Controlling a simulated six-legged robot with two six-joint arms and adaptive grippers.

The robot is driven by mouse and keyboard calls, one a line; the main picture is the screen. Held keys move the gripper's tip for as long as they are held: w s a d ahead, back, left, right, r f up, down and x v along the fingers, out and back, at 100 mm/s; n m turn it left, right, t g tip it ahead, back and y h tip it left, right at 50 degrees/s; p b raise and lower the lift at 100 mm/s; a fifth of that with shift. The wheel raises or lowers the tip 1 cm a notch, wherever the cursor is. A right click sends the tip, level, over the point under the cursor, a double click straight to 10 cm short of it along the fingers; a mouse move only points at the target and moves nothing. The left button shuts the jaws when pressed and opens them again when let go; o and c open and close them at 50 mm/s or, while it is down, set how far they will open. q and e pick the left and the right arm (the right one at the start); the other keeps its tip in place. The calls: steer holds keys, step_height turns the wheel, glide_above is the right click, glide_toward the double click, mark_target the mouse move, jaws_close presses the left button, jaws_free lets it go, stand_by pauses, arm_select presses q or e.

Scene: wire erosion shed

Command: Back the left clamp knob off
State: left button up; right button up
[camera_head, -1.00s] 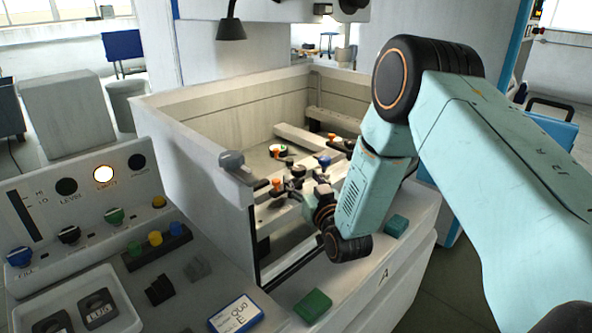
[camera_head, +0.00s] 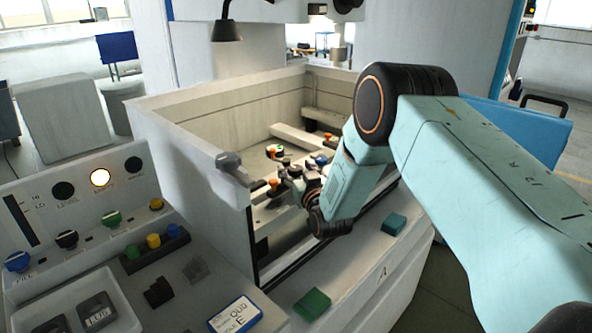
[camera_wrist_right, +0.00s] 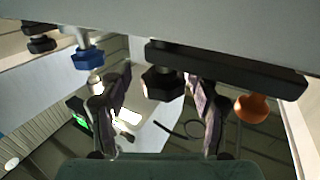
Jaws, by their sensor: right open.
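A dark, faceted knob (camera_wrist_right: 163,84) hangs below a long black clamp bar (camera_wrist_right: 235,72) in the right wrist view. My right gripper (camera_wrist_right: 160,100) is open, with one finger on each side of this knob. A gap shows on both sides, so it does not look gripped. In the head view my right gripper (camera_head: 291,181) is inside the open tank among the clamps, and its own wrist partly hides them. An orange knob (camera_wrist_right: 252,107) is just outside one finger, and a blue knob (camera_wrist_right: 88,56) is beyond the other. My left gripper is not in view.
The tank's pale wall (camera_head: 192,150) rises left of the arm. Another orange knob (camera_head: 275,151) and a blue one (camera_head: 321,160) stand farther back inside. A green block (camera_head: 312,304) and a teal block (camera_head: 394,224) lie on the front ledge. A button panel (camera_head: 85,215) is at left.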

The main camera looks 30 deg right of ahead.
steer(key=shift+w+a+r, duration=0.1)
steer(key=shift+a, duration=0.2)
steer(key=shift+d, duration=0.25)
steer(key=c, duration=0.3)
steer(key=shift+a, duration=0.2)
steer(key=c, duration=0.5)
steer(key=shift+d, duration=0.1)
steer(key=c, duration=0.4)
